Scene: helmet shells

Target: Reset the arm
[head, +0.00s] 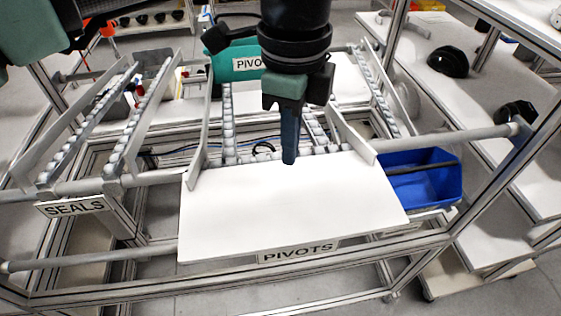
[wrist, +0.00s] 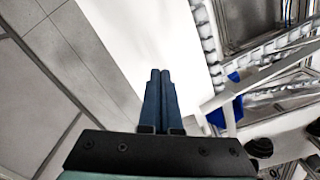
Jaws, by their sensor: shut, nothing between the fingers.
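My gripper (head: 289,160) points down over the back part of the white board (head: 290,215) labelled PIVOTS. Its dark blue fingers are together with nothing between them. In the wrist view my gripper (wrist: 160,75) shows its two fingers side by side, with the white board (wrist: 140,30) beyond them. I cannot tell the exact height of the fingertips above the board.
A teal PIVOTS bin (head: 235,62) stands behind my arm on the roller rack. A blue bin (head: 423,177) is right of the board. Black helmet shells (head: 447,62) lie on the right shelf. A SEALS lane (head: 75,207) runs at left. Metal rails and posts surround the board.

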